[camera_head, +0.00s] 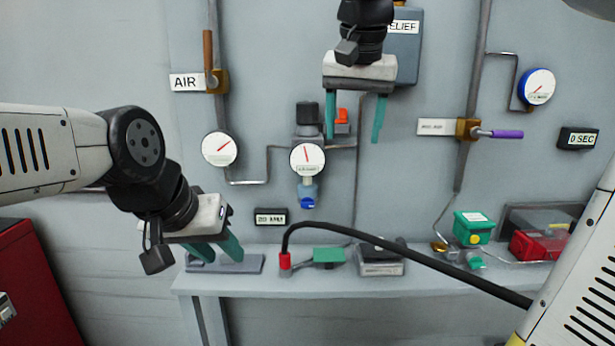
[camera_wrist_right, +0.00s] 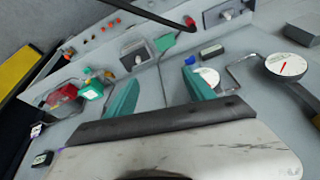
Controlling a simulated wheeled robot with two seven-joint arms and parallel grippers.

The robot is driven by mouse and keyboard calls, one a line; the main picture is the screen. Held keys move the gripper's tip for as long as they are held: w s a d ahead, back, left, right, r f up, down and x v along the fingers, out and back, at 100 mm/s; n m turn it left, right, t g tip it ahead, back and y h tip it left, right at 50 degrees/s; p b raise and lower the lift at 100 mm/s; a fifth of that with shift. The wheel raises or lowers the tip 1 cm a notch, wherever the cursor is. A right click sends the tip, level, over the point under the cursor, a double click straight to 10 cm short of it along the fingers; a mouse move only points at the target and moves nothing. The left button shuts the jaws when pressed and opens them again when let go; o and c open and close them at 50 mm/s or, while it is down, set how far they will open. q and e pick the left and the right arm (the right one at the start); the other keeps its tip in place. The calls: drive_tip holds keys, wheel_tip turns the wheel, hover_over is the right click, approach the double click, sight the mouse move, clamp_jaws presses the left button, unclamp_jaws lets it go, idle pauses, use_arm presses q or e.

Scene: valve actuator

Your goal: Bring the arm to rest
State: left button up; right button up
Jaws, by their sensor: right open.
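My left gripper (camera_head: 218,254) hangs low at the left in the head view, tilted downward in front of the bench's left end. Its two green fingers show a gap between them, with nothing held. My right gripper (camera_head: 354,125) is high in the middle, its fingers pointing down in front of the wall. It is open and empty, with the fingers well apart. It also shows in the right wrist view (camera_wrist_right: 160,82), with no object between the fingers. Part of the wall gear behind the right gripper is hidden.
The bench (camera_head: 310,280) carries a green box (camera_head: 473,228), a red box (camera_head: 538,246) and a grey device (camera_head: 381,262). A black cable (camera_head: 420,262) arches over it. A red cabinet (camera_head: 35,290) stands lower left.

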drive_tip(key=s+d+f+n+t+y, duration=0.1)
drive_tip(key=s+d+f, duration=0.2)
drive_tip(key=s+f, duration=0.3)
drive_tip(key=s+d+f+n+t+y, duration=0.1)
drive_tip(key=s+d+f, duration=0.2)
drive_tip(key=s+f, duration=0.4)
wheel_tip(320, 180, down, 4)
drive_tip(key=shift+f+n, duration=0.25)
drive_tip(key=shift+n, duration=0.15)
idle(1.8)
